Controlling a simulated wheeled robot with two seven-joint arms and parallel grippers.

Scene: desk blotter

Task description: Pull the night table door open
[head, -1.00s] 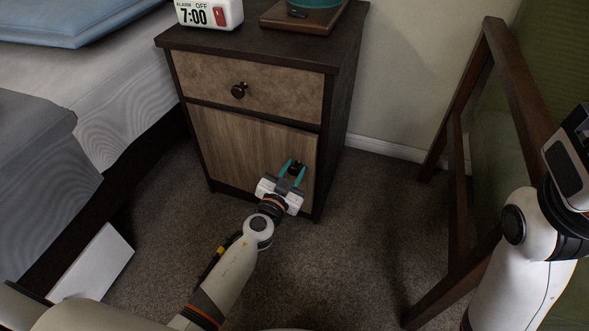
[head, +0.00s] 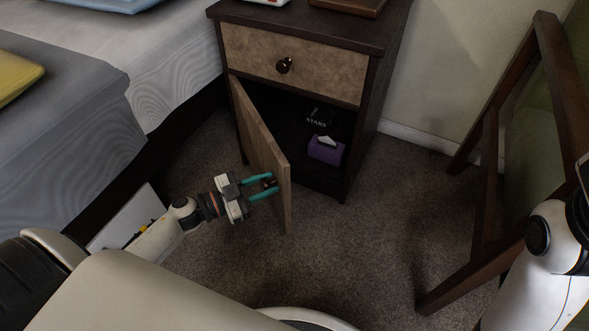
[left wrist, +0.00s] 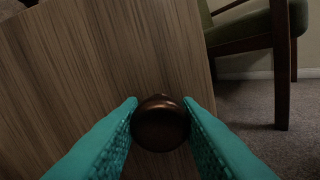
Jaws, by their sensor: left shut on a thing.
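The night table (head: 308,38) stands beside the bed, dark brown with a drawer on top. Its lower door (head: 261,150) is swung wide open, hinged at its left edge. My left gripper (head: 267,186) is shut on the round dark door knob (left wrist: 160,122), near the door's free edge. In the left wrist view the teal fingers clasp the knob from both sides, with the wood-grain door (left wrist: 90,60) behind it. My right arm shows at the right edge of the head view, but its fingers are out of view.
Inside the cabinet are a purple tissue box (head: 326,151) and a dark book or box (head: 320,118). A wooden chair (head: 486,180) stands to the right. The bed (head: 160,70) is on the left. Carpet (head: 350,240) in front is clear.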

